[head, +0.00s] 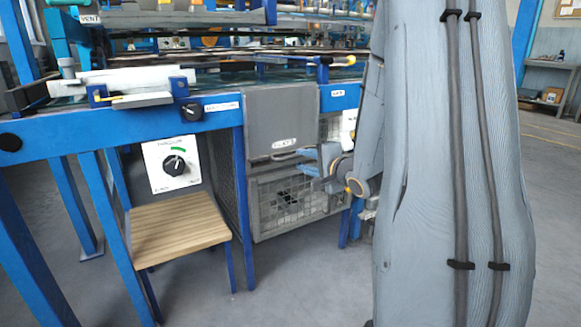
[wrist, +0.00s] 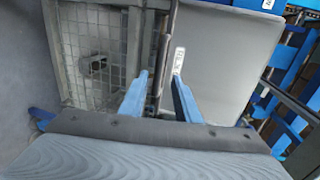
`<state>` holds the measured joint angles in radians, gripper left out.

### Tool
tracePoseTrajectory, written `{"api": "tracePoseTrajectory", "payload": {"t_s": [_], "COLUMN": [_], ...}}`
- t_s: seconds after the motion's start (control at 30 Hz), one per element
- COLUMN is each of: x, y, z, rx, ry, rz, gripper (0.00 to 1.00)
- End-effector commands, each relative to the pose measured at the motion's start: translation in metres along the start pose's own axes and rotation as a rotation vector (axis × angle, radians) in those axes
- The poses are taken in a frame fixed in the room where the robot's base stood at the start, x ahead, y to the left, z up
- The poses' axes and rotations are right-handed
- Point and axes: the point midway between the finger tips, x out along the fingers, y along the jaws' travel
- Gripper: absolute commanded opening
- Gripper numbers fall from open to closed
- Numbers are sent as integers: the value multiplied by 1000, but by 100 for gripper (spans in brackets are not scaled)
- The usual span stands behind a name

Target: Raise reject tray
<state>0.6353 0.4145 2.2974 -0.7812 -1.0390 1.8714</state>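The reject tray (head: 281,108) is a flat grey panel hanging upright on the front of the blue machine frame, with a small white label and a handle bar (head: 283,156) at its lower edge. My gripper (head: 308,161) is at the right end of that lower edge. In the wrist view the tray (wrist: 225,55) fills the right side, and the dark bar (wrist: 162,55) runs between the two blue fingers of my gripper (wrist: 160,82). The fingers are apart, with a gap on each side of the bar. Contact cannot be made out.
A grey wire-mesh basket (head: 295,197) is below the tray and also shows in the wrist view (wrist: 92,55). A slatted wooden stool (head: 178,228) and a dial panel (head: 172,164) are to the left. Blue frame legs stand nearby. Grey floor in front is clear.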

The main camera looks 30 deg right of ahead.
Motion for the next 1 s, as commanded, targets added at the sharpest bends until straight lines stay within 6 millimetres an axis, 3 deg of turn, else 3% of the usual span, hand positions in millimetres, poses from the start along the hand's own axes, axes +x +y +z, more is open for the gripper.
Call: {"api": "tracePoseTrajectory", "payload": {"t_s": [0.5, 0.9, 1.0], "x": [68, 76, 76], "y": [2, 0, 0], "z": [1, 0, 0], "rx": [1, 2, 2], "ry": [-2, 0, 0], "rz": [-2, 0, 0], "gripper": [29, 29, 16]}}
